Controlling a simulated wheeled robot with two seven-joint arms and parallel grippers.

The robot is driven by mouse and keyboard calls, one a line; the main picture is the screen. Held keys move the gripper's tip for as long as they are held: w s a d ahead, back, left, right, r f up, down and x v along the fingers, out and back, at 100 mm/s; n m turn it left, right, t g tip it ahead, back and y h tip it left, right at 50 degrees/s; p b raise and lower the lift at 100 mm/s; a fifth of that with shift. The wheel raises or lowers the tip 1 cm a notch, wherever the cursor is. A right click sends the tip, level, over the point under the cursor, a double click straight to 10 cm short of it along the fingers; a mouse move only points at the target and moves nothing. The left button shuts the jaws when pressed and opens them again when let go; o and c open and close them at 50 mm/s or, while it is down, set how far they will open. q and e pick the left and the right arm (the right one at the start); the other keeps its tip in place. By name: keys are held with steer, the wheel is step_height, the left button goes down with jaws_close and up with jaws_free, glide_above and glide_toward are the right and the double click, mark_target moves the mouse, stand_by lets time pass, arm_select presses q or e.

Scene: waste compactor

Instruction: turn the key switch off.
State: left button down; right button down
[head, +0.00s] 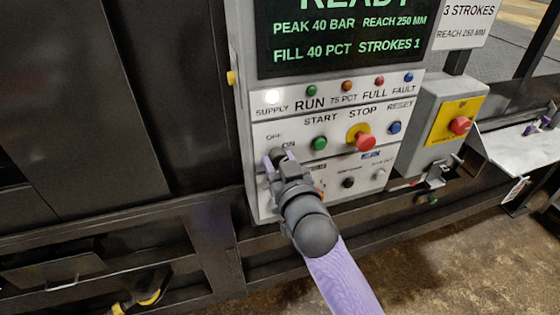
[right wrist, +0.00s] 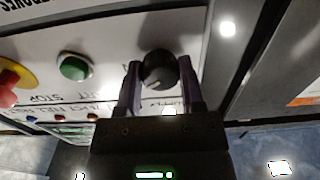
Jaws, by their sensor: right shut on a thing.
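The key switch (right wrist: 158,69) shows in the right wrist view as a dark round knob on the white panel. My right gripper (right wrist: 160,88) has one finger on each side of the knob and is shut on it. In the head view my right gripper (head: 275,160) reaches the left part of the control panel, just below the OFF and ON labels. It hides most of the switch there, so which label the switch points to cannot be told. My left gripper is not in view.
Right of the switch are a green start button (head: 319,143), a red stop button (head: 365,141) and a blue reset button (head: 395,127). The screen (head: 345,40) above reads READY. The white supply lamp (head: 272,97) looks lit. A red emergency button (head: 460,125) stands further right.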

steer(key=n+p, duration=0.2)
steer(key=n, duration=0.9)
steer(key=shift+r+n, duration=0.1)
steer(key=shift+n, duration=0.2)
steer(key=shift+d, duration=0.1)
stand_by(0.3)
steer(key=shift+c, duration=1.1)
jaws_free()
